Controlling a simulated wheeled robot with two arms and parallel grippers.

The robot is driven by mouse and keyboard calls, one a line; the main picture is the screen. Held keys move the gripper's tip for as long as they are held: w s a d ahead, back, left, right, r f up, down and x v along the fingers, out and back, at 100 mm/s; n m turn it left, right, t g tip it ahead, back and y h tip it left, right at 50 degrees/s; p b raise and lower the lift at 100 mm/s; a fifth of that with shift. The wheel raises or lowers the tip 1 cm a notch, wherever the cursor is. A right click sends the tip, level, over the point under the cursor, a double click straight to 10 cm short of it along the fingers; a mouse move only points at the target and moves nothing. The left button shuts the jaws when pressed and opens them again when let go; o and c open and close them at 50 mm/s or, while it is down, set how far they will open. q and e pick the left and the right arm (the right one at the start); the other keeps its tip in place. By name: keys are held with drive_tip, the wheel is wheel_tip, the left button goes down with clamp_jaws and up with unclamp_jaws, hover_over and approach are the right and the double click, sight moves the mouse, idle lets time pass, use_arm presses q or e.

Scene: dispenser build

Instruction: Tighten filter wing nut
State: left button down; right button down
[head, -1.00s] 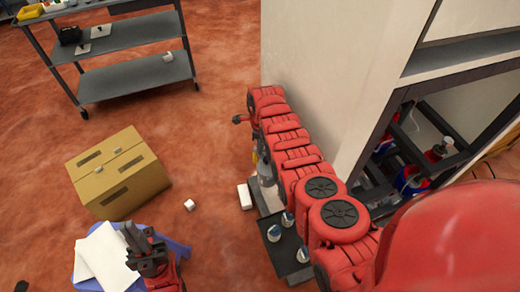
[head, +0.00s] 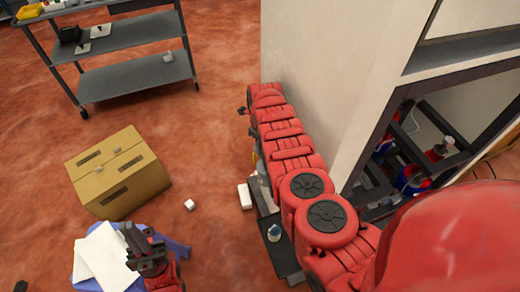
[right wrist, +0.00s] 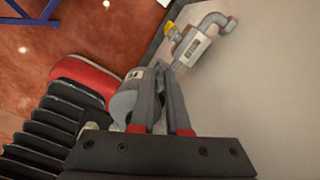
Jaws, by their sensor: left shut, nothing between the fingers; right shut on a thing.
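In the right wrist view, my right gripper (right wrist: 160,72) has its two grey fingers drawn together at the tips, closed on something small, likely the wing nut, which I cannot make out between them. A grey rounded body (right wrist: 128,104), probably the filter housing, sits just left of and behind the fingers. A grey pipe fitting (right wrist: 192,48) with a label and a yellow part runs up beyond the fingertips along the pale wall. In the head view my right arm covers that gripper. My left gripper (head: 132,236) is shut and empty, over the papers on a blue surface.
The pale cabinet (head: 320,75) stands close beside my right arm. A dark tray (head: 285,262) with a small white-and-blue item is below the arm. A cardboard box (head: 118,172), a white block (head: 244,196) and a grey shelf cart (head: 130,76) stand left.

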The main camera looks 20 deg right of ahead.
drive_tip(key=shift+f+m, duration=0.1)
drive_tip(key=shift+m, duration=0.3)
drive_tip(key=shift+f+m+b, duration=0.25)
drive_tip(key=shift+m+b, duration=0.85)
drive_tip(key=shift+b, duration=0.05)
drive_tip(key=shift+r+m, duration=0.1)
drive_tip(key=shift+m, duration=0.4)
drive_tip(key=shift+r, duration=0.25)
drive_tip(key=c, duration=1.1)
unclamp_jaws()
drive_tip(key=shift+c, duration=0.2)
drive_tip(key=shift+c, duration=0.3)
